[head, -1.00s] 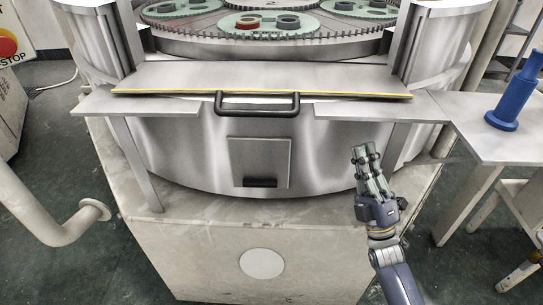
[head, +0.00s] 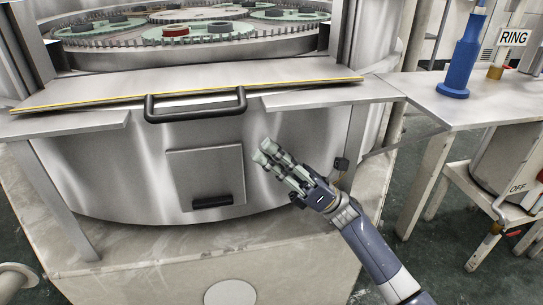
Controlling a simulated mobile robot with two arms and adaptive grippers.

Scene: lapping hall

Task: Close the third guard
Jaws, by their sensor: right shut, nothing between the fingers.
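A guard panel (head: 120,87) of bare steel with a yellow edge strip lies folded down, nearly flat, at the front of the round lapping machine. A black bar handle (head: 195,115) sits on its front edge. No number shows on this panel, so I cannot tell from a label which guard it is. My right gripper (head: 267,150) is shut and empty. It is in front of the machine's steel drum, lower and to the right of the handle, and apart from it. My left gripper is out of view.
Toothed carriers with a red ring (head: 175,31) and dark rings lie behind the panel. A small hatch (head: 206,178) is below the handle. A steel side table (head: 490,100) at the right holds a blue tool (head: 464,60).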

